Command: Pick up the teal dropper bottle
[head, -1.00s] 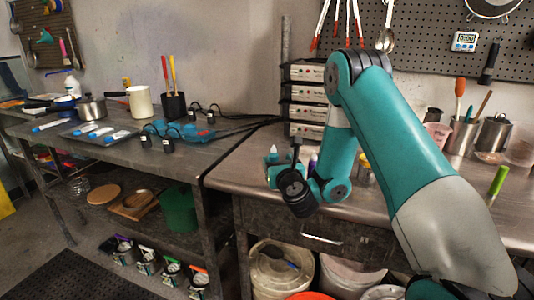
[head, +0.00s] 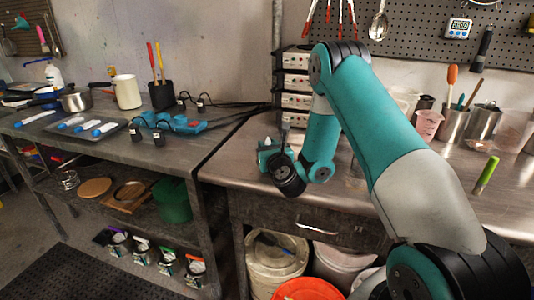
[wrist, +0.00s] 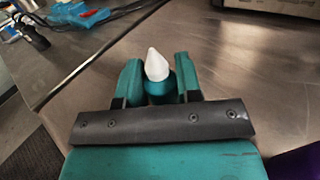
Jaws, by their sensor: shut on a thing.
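The teal dropper bottle (wrist: 161,86) stands between the two teal fingers of my gripper (wrist: 158,84) in the wrist view, its white pointed tip (wrist: 156,65) up. The fingers are shut on it, one on each side. Its lower part is hidden behind the dark gripper bar, so I cannot tell whether its base touches the table. In the head view my gripper (head: 268,152) is over the left part of the steel table (head: 235,165), near its left edge; the bottle is too small there to make out clearly.
Stacked white-fronted boxes (head: 295,85) stand behind my gripper. A purple thing (wrist: 298,163) shows at the lower right of the wrist view. A green marker-like item (head: 486,175) stands at right. The left bench (head: 90,150) holds a tray, pots and cables.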

